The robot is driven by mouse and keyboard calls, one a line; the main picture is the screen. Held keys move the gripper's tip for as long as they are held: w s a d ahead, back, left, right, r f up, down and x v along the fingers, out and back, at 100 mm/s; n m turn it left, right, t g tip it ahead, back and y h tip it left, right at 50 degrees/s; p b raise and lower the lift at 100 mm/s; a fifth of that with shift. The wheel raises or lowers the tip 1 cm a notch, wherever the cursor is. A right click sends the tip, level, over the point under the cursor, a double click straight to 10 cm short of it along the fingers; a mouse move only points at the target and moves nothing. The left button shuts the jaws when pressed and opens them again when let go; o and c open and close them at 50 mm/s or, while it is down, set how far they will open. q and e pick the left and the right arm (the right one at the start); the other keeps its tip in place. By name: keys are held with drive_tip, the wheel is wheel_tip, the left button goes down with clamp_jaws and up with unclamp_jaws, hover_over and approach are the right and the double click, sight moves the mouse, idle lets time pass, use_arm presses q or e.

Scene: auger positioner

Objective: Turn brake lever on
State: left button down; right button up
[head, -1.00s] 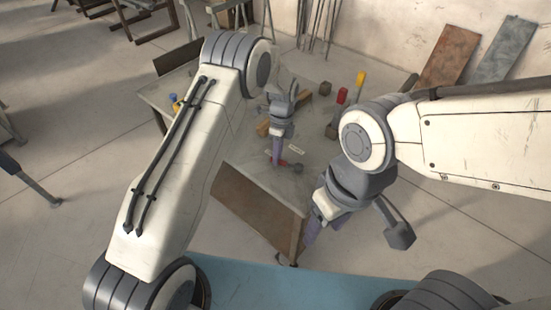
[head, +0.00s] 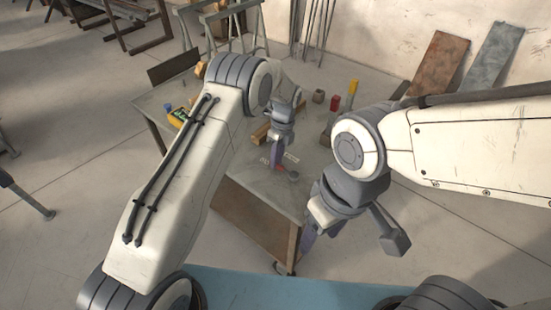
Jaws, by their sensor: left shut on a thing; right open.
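My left gripper (head: 277,160) points down at the table top and is shut on a small red part (head: 280,167). A dark round end (head: 293,175) shows just right of it. This looks like the brake lever, but most of it is hidden by the fingers and its exact position cannot be told. My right gripper (head: 308,238) is open and empty, hanging beside the table's front right corner, away from the red part.
The grey work table (head: 255,184) has a brown front panel (head: 254,218). A red block (head: 335,103), a yellow block (head: 352,88) and a dark block (head: 318,96) stand at its back right. A yellow-green tool (head: 178,117) lies at the left.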

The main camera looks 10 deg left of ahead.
use_arm(q)
drive_tip(key=shift+w+a+r, duration=0.1)
drive_tip(key=shift+w, duration=0.2)
drive_tip(key=c, duration=0.9)
unclamp_jaws()
drive_tip(key=shift+c, duration=0.2)
drive_tip(key=shift+o, duration=0.9)
drive_tip(key=shift+s, duration=0.1)
drive_tip(key=v, duration=1)
drive_tip(key=shift+r, duration=0.2)
